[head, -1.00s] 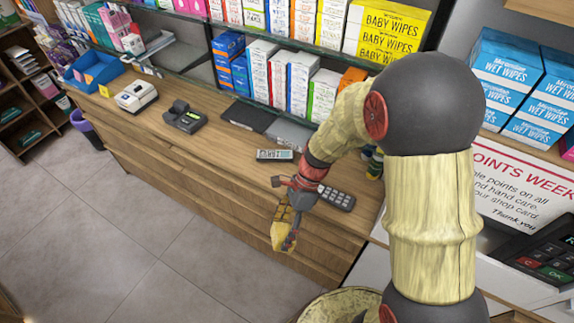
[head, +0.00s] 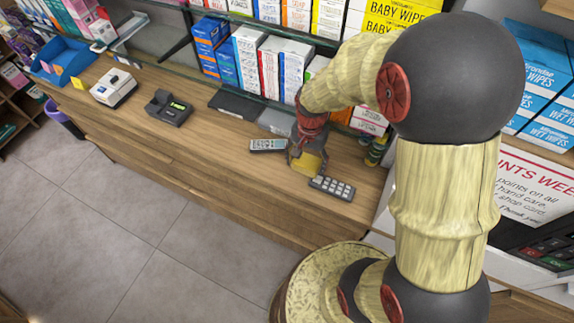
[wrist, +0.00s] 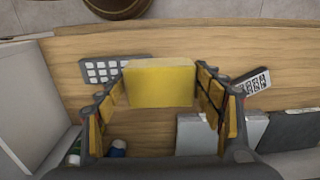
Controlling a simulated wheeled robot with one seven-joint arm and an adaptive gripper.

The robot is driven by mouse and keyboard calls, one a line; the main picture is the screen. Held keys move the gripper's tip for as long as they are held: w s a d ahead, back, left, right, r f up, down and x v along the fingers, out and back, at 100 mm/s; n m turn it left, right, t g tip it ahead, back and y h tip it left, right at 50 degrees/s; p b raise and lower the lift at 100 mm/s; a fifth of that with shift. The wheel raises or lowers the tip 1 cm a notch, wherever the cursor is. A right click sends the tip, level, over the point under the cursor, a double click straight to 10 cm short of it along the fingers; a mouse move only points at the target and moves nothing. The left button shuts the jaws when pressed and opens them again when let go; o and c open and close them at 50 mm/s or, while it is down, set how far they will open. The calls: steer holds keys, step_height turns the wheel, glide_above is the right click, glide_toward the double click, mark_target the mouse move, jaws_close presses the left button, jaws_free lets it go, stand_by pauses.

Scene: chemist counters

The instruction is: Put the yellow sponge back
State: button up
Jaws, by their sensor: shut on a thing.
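The yellow sponge (head: 308,166) is between the fingers of my gripper (head: 307,158), over the wooden counter. In the wrist view the sponge (wrist: 160,84) is a plain yellow block, with a padded finger against each side. My gripper is shut on it and points down. I cannot tell whether the sponge's underside touches the counter.
A grey keypad (head: 332,188) lies just right of the sponge and a remote-like device (head: 268,145) to its left. Bottles (head: 376,151) stand at the right. A card terminal (head: 168,107) is further left. Boxed shelves line the back. Bare counter (head: 215,150) lies to the left.

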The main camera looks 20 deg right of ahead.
steer(key=w+a+f, duration=0.1)
steer(key=w+f, duration=0.1)
steer(key=w+a+f, duration=0.1)
steer(key=w+f, duration=0.1)
steer(key=w+a+f, duration=0.1)
steer(key=w+f, duration=0.1)
steer(key=shift+a+f+b, duration=0.2)
steer(key=shift+a+b, duration=0.15)
steer(key=shift+b, duration=0.05)
steer(key=shift+w+a+f, duration=0.15)
steer(key=shift+w+f, duration=0.05)
steer(key=shift+f, duration=0.2)
step_height(320, 180, down, 3)
steer(key=shift+w, duration=0.1)
steer(key=o, duration=1)
steer(key=shift+o, duration=0.2)
steer(key=shift+r, duration=0.1)
